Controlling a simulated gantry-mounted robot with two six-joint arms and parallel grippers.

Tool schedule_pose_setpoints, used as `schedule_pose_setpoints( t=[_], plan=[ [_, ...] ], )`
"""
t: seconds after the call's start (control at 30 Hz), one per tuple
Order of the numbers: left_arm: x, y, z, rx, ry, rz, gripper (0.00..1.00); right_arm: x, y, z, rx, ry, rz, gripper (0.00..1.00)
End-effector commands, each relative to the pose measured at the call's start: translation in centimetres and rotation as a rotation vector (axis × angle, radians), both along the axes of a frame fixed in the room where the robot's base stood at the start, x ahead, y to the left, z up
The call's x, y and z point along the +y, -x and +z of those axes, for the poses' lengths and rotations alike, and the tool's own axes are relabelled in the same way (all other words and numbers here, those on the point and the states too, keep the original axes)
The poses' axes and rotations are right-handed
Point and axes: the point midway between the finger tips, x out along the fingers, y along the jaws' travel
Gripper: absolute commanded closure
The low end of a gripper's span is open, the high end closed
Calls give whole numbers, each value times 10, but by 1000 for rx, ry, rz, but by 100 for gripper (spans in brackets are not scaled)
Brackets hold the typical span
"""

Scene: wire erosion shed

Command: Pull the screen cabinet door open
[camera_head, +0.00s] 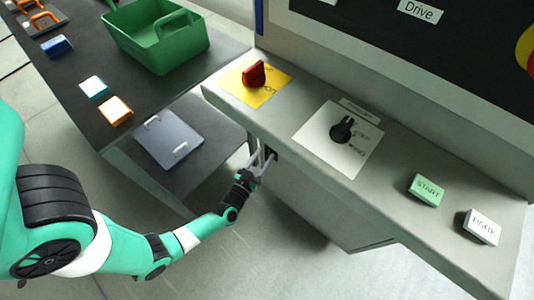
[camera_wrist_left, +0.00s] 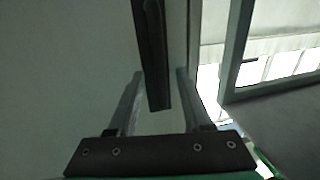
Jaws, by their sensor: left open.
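The grey cabinet door (camera_head: 305,205) is under the front of the sloped control panel, seen steeply from above. I cannot tell whether it stands slightly ajar. A dark bar handle (camera_head: 270,154) shows beside my left gripper (camera_head: 256,165), below the panel's left end. In the left wrist view the handle (camera_wrist_left: 153,55) runs down between the two fingers of the left gripper (camera_wrist_left: 160,75), in front of the pale door face (camera_wrist_left: 75,60). The gripper is open around the handle's lower part, with gaps visible on both sides. My right gripper is in neither view.
The control panel (camera_head: 400,165) overhangs the cabinet and carries a red knob (camera_head: 254,74), a black knob (camera_head: 343,130), a green START button (camera_head: 426,190) and a white PARK button (camera_head: 482,227). A bench with a green tote (camera_head: 155,45) stands left. Floor is clear before the cabinet.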

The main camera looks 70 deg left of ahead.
Motion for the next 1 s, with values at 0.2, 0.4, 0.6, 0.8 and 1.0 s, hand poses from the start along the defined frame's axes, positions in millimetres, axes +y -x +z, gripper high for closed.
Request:
schedule_pose_setpoints(
  t=[0.2,0.4,0.6,0.8,1.0],
  plan=[
    [17,-22,-1,-1,0,1,50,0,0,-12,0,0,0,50],
    [19,-24,0,0,0,-1,50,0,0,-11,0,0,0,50],
    [18,-23,0,0,0,0,72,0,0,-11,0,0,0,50],
    [18,-23,0,0,0,0,100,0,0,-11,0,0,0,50],
    [18,-23,0,0,0,0,100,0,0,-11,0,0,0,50]
  ],
)
